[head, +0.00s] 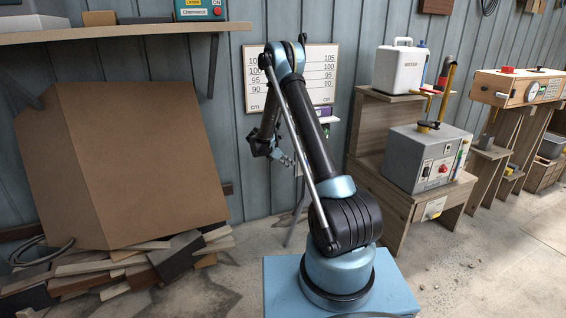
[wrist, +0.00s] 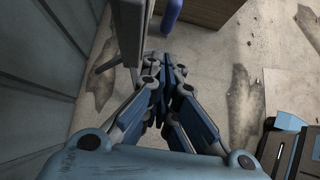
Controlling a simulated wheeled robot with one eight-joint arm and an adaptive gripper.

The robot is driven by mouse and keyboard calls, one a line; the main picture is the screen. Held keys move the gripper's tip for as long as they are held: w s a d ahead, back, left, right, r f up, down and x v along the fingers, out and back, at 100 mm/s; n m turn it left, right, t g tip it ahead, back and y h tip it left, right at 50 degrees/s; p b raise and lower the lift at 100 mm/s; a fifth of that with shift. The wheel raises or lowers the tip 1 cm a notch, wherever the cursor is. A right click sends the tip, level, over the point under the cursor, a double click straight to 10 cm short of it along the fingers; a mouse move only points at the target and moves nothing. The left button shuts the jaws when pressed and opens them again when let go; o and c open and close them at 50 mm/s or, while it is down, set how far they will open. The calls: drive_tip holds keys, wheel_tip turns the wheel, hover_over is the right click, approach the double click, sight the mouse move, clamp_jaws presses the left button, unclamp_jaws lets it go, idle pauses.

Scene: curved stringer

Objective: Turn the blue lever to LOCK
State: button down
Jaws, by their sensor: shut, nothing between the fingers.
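A rounded blue bar (wrist: 172,12) shows at the top edge of the wrist view, beyond my fingertips. It may be the blue lever; its mount is out of that view. In the head view, a purple-blue part (head: 325,112) shows just behind my arm, mostly hidden; I cannot tell if it is the same thing. No LOCK mark is readable. My gripper (head: 288,161) hangs left of my arm's upper links, in front of the wall. In the wrist view its fingers (wrist: 160,88) are together with nothing between them, apart from the blue bar.
A grey upright post (wrist: 131,30) stands close left of my fingers in the wrist view. In the head view, a wooden bench with a grey machine (head: 428,157) stands right. A brown board (head: 120,165) and scrap planks (head: 100,270) lie left. The floor between is mostly clear.

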sight(297, 163)
drive_tip(key=shift+w+d+f, duration=0.15)
drive_tip(key=shift+w+d, duration=0.1)
drive_tip(key=shift+d, duration=0.55)
drive_tip(key=shift+w+d+f, duration=0.2)
drive_tip(key=shift+w+d, duration=0.05)
drive_tip(key=shift+d, duration=0.5)
drive_tip(key=shift+w+d+f, duration=0.15)
drive_tip(key=shift+w+d, duration=0.1)
drive_tip(key=shift+d, duration=0.55)
